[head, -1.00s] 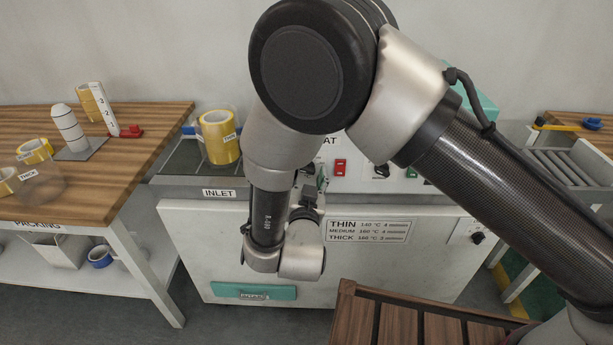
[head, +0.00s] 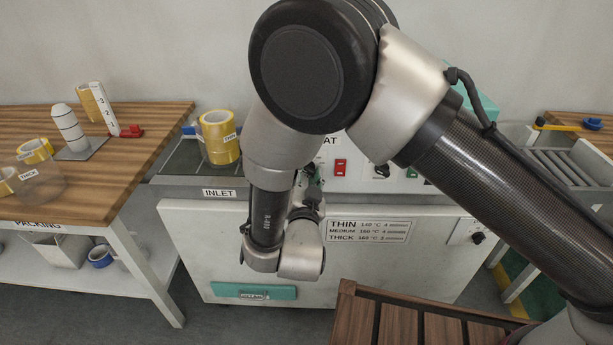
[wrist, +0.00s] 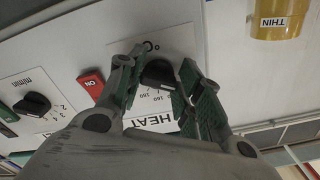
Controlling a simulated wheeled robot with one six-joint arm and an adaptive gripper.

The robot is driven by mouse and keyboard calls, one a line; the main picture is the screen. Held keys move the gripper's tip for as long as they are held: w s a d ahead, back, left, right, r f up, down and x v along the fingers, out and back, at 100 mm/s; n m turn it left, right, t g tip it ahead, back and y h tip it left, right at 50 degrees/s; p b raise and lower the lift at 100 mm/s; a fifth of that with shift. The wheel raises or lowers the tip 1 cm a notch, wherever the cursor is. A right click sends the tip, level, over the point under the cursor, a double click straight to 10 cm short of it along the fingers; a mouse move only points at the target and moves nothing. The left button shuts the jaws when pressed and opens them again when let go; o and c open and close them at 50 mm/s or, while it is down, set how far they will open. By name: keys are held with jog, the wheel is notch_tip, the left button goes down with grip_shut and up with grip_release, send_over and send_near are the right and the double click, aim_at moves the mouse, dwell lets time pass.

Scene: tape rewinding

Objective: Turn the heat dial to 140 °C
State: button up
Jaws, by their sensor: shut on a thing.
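The heat dial (wrist: 157,75) is a black knob on the white panel in the wrist view, above the upside-down HEAT label (wrist: 167,119). My gripper (wrist: 160,69) has a finger on either side of the knob and is shut on it. The numbers 160 and 180 show beside the knob; the right finger covers part of the scale. A pale mark on the knob appears to point down and slightly right, but the exact setting cannot be read. In the head view my arm hides the dial and most of the gripper.
A red ON switch (wrist: 90,82) and a second black m/min dial (wrist: 36,104) sit close by on the panel. A yellow THIN roll (head: 219,140) stands at the inlet. The machine front carries a settings chart (head: 368,231) listing THIN at 140 °C. A slatted wooden surface (head: 400,330) is in front.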

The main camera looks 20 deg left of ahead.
jog(key=m, duration=0.4)
jog(key=shift+m, duration=0.3)
jog(key=shift+a+r+m, duration=0.1)
jog(key=shift+r+m, duration=0.05)
jog(key=shift+m, duration=1.85)
jog(key=o, duration=1)
jog(key=v, duration=1.2)
jog(key=shift+s, duration=0.1)
